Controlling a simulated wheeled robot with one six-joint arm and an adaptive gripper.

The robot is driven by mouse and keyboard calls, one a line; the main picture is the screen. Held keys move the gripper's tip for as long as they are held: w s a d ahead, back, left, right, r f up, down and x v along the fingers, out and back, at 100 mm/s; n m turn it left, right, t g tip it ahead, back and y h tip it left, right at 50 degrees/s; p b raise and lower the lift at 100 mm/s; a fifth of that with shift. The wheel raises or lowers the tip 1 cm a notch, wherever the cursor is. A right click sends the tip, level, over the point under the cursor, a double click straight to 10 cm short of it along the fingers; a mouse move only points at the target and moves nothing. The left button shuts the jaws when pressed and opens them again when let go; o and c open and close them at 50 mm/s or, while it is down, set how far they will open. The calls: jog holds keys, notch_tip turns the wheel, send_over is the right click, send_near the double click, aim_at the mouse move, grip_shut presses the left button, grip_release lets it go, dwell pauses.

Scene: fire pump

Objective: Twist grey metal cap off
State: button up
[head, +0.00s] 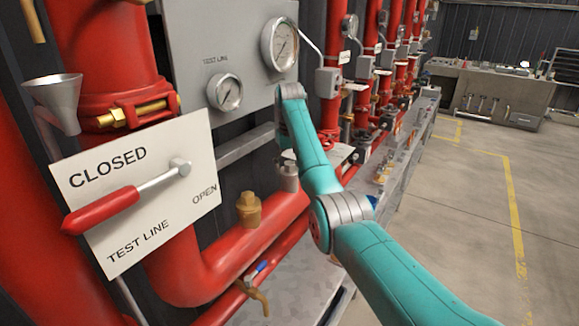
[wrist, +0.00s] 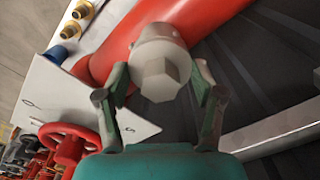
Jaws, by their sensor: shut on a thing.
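The grey metal cap (wrist: 160,82) has a faceted end and sits on a red pipe (wrist: 140,35) in the wrist view. My gripper (wrist: 163,75) has one finger on each side of the cap and is shut on it. The far faces of the cap and the exact finger contact are hidden. In the head view a small grey cylindrical cap (head: 289,177) shows on the red pipework, just left of my arm. My gripper cannot be made out there, behind the arm.
A brass cap (head: 249,208) stands on the pipe to the left. A CLOSED/OPEN sign (head: 130,225) with a red-handled lever (head: 100,211) is at left. A red handwheel (wrist: 68,145) shows in the wrist view. Open floor (head: 470,200) lies right.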

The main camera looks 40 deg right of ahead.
jog(key=shift+f+n, duration=0.1)
jog(key=shift+n, duration=0.3)
jog(key=o, duration=1.4)
jog(key=shift+n, duration=0.3)
jog(key=shift+c, duration=0.2)
